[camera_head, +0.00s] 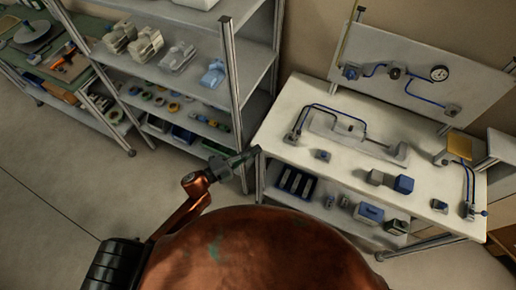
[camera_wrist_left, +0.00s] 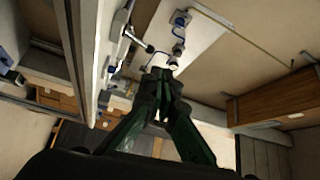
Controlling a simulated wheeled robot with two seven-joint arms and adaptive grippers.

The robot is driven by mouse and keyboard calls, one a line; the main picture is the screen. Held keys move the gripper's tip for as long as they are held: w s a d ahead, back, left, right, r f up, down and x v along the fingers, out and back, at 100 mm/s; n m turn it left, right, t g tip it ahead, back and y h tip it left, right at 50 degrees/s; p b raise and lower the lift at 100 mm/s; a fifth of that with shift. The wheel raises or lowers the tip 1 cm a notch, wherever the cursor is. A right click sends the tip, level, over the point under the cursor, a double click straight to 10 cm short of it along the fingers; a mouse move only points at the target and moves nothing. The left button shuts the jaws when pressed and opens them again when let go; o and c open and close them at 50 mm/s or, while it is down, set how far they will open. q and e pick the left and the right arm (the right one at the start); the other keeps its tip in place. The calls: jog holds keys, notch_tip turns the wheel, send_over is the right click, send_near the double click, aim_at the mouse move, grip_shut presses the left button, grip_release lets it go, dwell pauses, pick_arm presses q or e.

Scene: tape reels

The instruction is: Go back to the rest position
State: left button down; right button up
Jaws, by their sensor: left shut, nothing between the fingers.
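My left gripper (camera_head: 249,155) is shut and empty. It is held in the air near the middle of the head view, in front of the shelf rack's right post and close to the left corner of the white table as seen there. In the left wrist view the dark green fingers (camera_wrist_left: 161,76) come together at their tips with nothing between them. My right gripper is in neither view.
A metal shelf rack (camera_head: 246,85) holds several grey parts and coloured rings. A white table (camera_head: 285,112) carries blue tubing and small blocks, with a gauge (camera_head: 439,73) on the panel behind. Bare floor (camera_head: 60,190) lies open at the left.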

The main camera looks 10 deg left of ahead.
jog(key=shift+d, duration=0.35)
